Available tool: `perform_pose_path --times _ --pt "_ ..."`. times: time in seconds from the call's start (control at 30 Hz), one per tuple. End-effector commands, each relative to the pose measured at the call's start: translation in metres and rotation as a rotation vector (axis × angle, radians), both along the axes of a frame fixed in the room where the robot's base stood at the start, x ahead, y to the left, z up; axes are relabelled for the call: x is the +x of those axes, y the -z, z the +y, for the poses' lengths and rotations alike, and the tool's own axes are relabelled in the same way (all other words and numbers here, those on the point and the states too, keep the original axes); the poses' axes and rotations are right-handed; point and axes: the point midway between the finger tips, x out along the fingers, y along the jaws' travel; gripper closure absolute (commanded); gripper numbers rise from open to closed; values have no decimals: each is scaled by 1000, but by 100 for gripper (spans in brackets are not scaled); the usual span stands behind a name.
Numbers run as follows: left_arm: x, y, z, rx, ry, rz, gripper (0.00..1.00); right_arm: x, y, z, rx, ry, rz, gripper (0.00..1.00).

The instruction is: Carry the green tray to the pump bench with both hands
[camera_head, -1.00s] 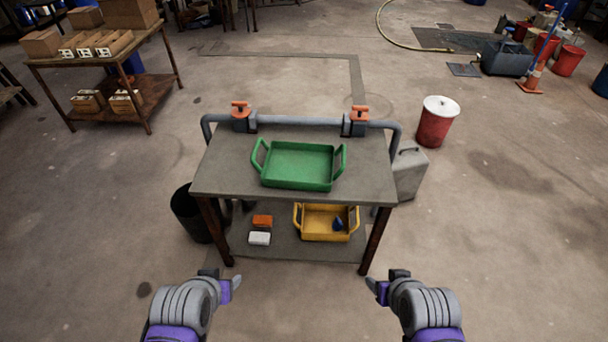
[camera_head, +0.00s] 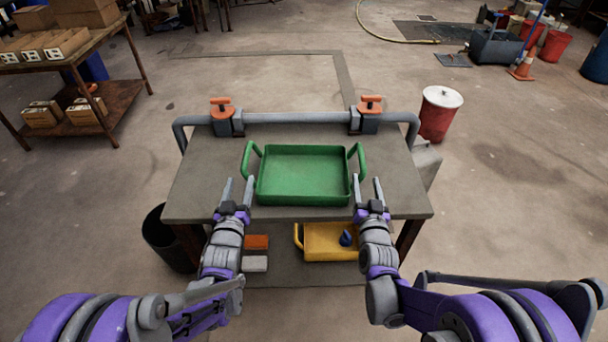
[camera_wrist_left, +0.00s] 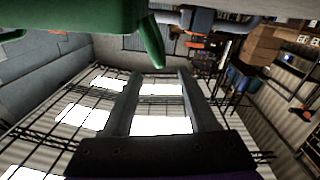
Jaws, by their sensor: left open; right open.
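The green tray (camera_head: 304,172) lies on the grey bench top (camera_head: 205,185), with a raised handle at its left and right ends. My left gripper (camera_head: 238,188) is open and empty just in front of the tray's left handle (camera_head: 251,161). In the left wrist view, the open fingers (camera_wrist_left: 158,75) are near the green handle (camera_wrist_left: 153,42), with nothing between them. My right gripper (camera_head: 370,188) is open beside the tray's front right corner, close to the right handle (camera_head: 358,161). Neither gripper visibly holds the tray.
A grey pipe with orange-handled valves (camera_head: 221,110) runs along the bench's back edge. A yellow tray (camera_head: 325,240) and bricks (camera_head: 255,263) are on the lower shelf. A black bin (camera_head: 165,240) stands left, a red drum (camera_head: 437,115) behind right. Floor around is mostly open.

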Motion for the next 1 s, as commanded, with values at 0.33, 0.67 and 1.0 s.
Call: perform_pose_path --times 0.33,0.67,1.0 --pt "10 -1 0 1 -1 2 42 10 -1 0 -1 0 2 41" --pt "68 0 -2 2 -1 2 42 68 0 -2 -1 -1 3 41" --pt "105 -1 -4 1 -1 2 42 105 -1 -3 0 -2 3 41"
